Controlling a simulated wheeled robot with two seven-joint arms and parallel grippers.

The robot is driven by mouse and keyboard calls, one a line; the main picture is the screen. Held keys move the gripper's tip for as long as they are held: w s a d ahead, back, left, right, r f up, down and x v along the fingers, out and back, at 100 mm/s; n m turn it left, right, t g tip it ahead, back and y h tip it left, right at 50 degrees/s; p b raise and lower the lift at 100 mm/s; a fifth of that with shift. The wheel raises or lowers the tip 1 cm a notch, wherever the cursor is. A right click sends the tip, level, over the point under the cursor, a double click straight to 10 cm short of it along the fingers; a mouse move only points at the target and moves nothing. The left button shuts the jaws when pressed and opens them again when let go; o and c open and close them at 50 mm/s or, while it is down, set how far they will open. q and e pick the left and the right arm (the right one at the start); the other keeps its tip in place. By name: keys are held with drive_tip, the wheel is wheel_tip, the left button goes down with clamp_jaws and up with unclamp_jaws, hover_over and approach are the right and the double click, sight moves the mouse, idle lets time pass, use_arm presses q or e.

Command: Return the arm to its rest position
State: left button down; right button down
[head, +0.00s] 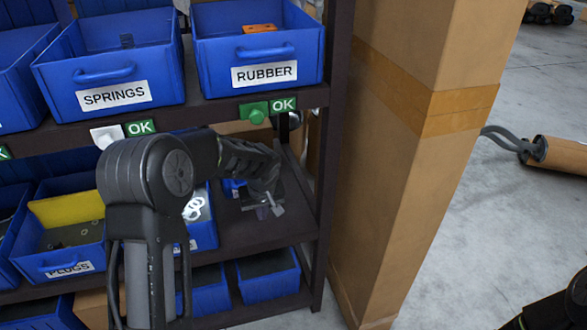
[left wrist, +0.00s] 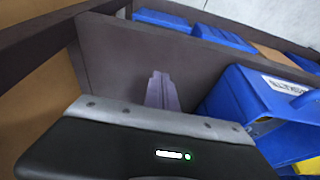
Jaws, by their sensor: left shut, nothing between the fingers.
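My left arm rises at the front of the shelf in the head view and bends right toward the middle shelf. My left gripper (head: 268,209) is at the arm's end, over the bare right part of that shelf, with nothing in it. In the left wrist view the left gripper's fingers (left wrist: 162,92) are together, with a dark shelf surface behind them. Part of a dark arm shows at the lower right of the head view, but its gripper is out of frame.
The rack holds blue bins labelled SPRINGS (head: 110,65) and RUBBER (head: 258,48) above the arm. A PLUGS bin (head: 60,235) stands left of it. A dark rack post (head: 335,130) and a tall cardboard box (head: 410,150) stand right of the gripper.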

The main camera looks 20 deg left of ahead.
use_arm(q)
drive_tip(key=shift+w+d+f+m+t+h, duration=0.1)
drive_tip(key=shift+w+d+m+t+h, duration=0.3)
drive_tip(key=shift+w+d+m, duration=0.5)
drive_tip(key=d+f+m, duration=0.1)
drive_tip(key=d, duration=0.1)
drive_tip(key=s+d+f+h, duration=0.1)
drive_tip(key=d+f, duration=0.1)
drive_tip(key=d, duration=0.1)
drive_tip(key=s+d+f+m+h, duration=0.1)
drive_tip(key=d+f, duration=0.1)
drive_tip(key=d, duration=0.1)
drive_tip(key=shift+s+f+m+t, duration=0.1)
drive_tip(key=shift+f+m+t, duration=0.1)
drive_tip(key=shift+m+t, duration=0.15)
drive_tip(key=s+d+f+m+h, duration=0.2)
drive_tip(key=s+d+f, duration=0.5)
drive_tip(key=s+d, duration=0.1)
drive_tip(key=s+d+f+g+h, duration=0.15)
drive_tip(key=s+d+f, duration=0.25)
drive_tip(key=s, duration=0.8)
drive_tip(key=s+d+f+g, duration=0.2)
drive_tip(key=s+d+f, duration=0.2)
drive_tip(key=s, duration=0.7)
wheel_tip(320, 180, up, 12)
drive_tip(key=p, duration=1.2)
drive_tip(key=shift+w+a+r+n+p, duration=0.25)
drive_tip(key=shift+w+n+p, duration=0.1)
drive_tip(key=shift+n, duration=0.1)
